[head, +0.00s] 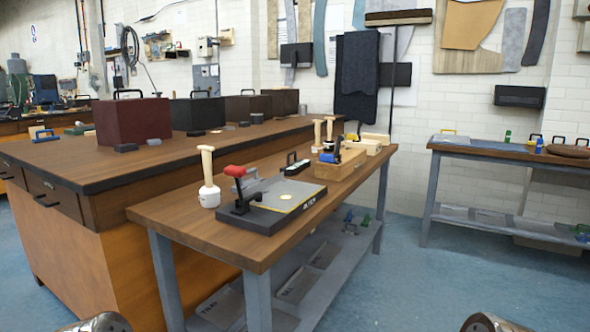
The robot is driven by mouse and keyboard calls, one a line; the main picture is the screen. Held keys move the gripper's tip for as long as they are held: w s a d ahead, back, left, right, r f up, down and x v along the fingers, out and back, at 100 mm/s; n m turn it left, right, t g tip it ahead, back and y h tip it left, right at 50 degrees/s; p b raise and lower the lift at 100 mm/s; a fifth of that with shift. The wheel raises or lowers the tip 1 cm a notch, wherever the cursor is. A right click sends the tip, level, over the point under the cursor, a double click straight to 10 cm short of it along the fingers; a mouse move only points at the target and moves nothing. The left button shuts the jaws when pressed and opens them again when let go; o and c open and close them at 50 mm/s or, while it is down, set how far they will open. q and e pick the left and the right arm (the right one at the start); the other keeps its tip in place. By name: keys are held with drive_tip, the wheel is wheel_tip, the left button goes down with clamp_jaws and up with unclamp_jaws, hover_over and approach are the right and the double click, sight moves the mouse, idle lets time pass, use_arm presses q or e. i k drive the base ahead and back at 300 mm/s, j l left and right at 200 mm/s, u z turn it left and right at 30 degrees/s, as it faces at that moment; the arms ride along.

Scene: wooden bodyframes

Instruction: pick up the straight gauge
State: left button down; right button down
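I cannot pick out the straight gauge for certain. A dark cutting or gauge tool (272,203) with a red-tipped handle and a grey top plate lies on the near wooden workbench (190,207). A small black-and-white item (296,165) lies behind it, too small to identify. Only rounded metal parts of my two arms show at the bottom edge, one at left and one right of centre. Neither gripper's fingers are in view, and nothing held is visible.
A white-headed mallet (209,181) stands left of the tool. A wooden block (340,165) with a blue part sits farther back. A large wooden cabinet bench (90,165) carrying cases (132,121) stands at left. Blue floor (420,285) is open at right, before another bench (500,152).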

sight(291, 168)
drive_tip(key=i+l+z, duration=0.15)
drive_tip(key=z, duration=1.35)
drive_tip(key=i, duration=2.35)
drive_tip(key=i+l+u, duration=0.15)
drive_tip(key=i+u, duration=0.15)
drive_tip(key=i, duration=0.2)
drive_tip(key=i+l+u, duration=0.65)
drive_tip(key=i, duration=0.25)
